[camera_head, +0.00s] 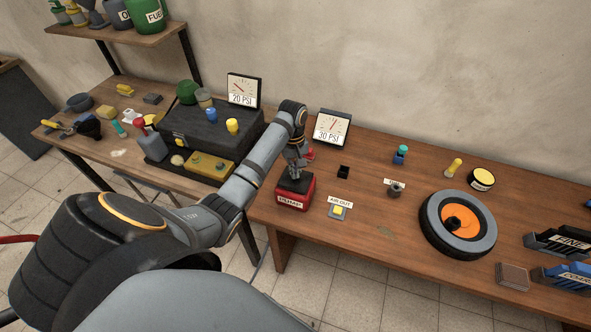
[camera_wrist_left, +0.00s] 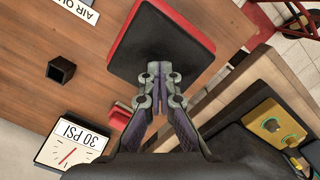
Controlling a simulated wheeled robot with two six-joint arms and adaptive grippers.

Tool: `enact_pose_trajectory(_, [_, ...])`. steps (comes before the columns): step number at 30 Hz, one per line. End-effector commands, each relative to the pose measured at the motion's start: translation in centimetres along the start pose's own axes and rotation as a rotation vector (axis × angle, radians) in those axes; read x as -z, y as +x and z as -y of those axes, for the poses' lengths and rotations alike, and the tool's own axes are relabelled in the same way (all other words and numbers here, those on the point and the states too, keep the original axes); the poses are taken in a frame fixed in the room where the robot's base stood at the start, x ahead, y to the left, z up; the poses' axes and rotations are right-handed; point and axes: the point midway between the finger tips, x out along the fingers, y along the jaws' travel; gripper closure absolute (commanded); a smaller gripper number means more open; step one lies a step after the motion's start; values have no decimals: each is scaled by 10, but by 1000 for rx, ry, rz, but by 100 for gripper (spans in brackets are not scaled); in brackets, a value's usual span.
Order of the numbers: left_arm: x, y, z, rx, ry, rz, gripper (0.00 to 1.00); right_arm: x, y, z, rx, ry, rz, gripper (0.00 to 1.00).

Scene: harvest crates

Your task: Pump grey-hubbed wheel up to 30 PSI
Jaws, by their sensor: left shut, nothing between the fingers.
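The red pump box (camera_head: 293,195) with a black top stands at the left end of the right table. My left gripper (camera_head: 296,170) is shut and empty, pointing down over the pump's top. In the left wrist view its fingertips (camera_wrist_left: 157,72) overlap the black pad of the pump (camera_wrist_left: 160,42); I cannot tell if they touch. The 30 PSI gauge (camera_head: 332,128) stands behind the pump and also shows in the left wrist view (camera_wrist_left: 72,142). One wheel shows, with a grey-black tyre and an orange hub (camera_head: 458,224); no grey hub is in view. My right gripper is not in view.
The AIR OUT button (camera_head: 338,210) sits right of the pump. A small dark square holder (camera_head: 343,172) is behind it. A 20 PSI gauge (camera_head: 243,90) stands on the cluttered left table. Bare tabletop lies between the button and the wheel.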

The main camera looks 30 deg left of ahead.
Motion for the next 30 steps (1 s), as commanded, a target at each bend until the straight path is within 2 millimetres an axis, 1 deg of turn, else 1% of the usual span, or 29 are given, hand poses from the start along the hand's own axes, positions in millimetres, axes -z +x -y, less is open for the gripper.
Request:
enact_pose_trajectory(1, [-1,3,1,3,-1,4,100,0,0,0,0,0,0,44])
enact_pose_trajectory(5, [0,2,1,3,-1,4,100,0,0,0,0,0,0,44])
enact_pose_trajectory(7, [5,-3,1,2,-2,3,100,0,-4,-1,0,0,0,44])
enact_pose_trajectory(9, [15,-9,1,4,-3,2,100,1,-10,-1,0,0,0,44])
enact_pose_trajectory(13, [28,-12,1,3,-3,1,100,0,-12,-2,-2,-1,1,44])
enact_pose_trajectory(23, [29,-14,1,3,-2,0,100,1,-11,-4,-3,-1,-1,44])
enact_pose_trajectory(26, [30,-25,1,2,-2,-2,100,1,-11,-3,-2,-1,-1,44])
enact_pose_trajectory(30, [30,-51,1,1,-1,-4,100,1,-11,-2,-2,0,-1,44])
